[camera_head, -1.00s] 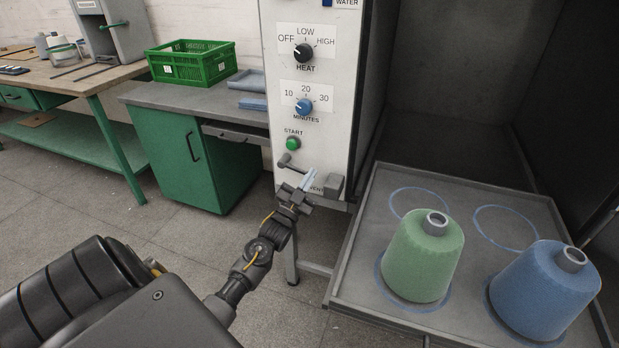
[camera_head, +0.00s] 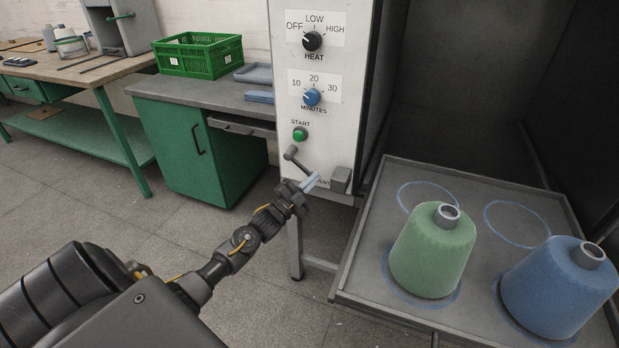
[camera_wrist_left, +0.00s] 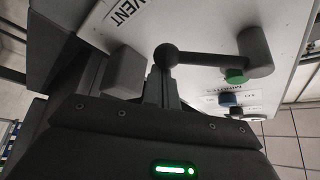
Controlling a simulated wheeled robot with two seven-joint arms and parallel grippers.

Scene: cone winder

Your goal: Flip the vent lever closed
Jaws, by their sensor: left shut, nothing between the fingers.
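The vent lever (camera_head: 300,164) is on the lower part of the white control panel, its bar slanting down to the right from a grey hub. In the left wrist view the lever bar (camera_wrist_left: 210,60) runs from the hub to a dark ball knob, with a grey block beyond the knob. My left gripper (camera_head: 313,181) is shut and empty, its fingertips at the lever's lower end. In the wrist view the fingers (camera_wrist_left: 165,90) are right by the ball knob; I cannot tell if they touch it. The VENT label (camera_wrist_left: 125,10) is partly hidden in the head view. My right gripper is not in view.
The grey block (camera_head: 341,179) sticks out right of the fingertips. The green start button (camera_head: 300,134) and dials are above. A tray (camera_head: 372,258) with a green cone (camera_head: 433,252) and a blue cone (camera_head: 560,290) is at right. A green cabinet (camera_head: 195,150) stands left.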

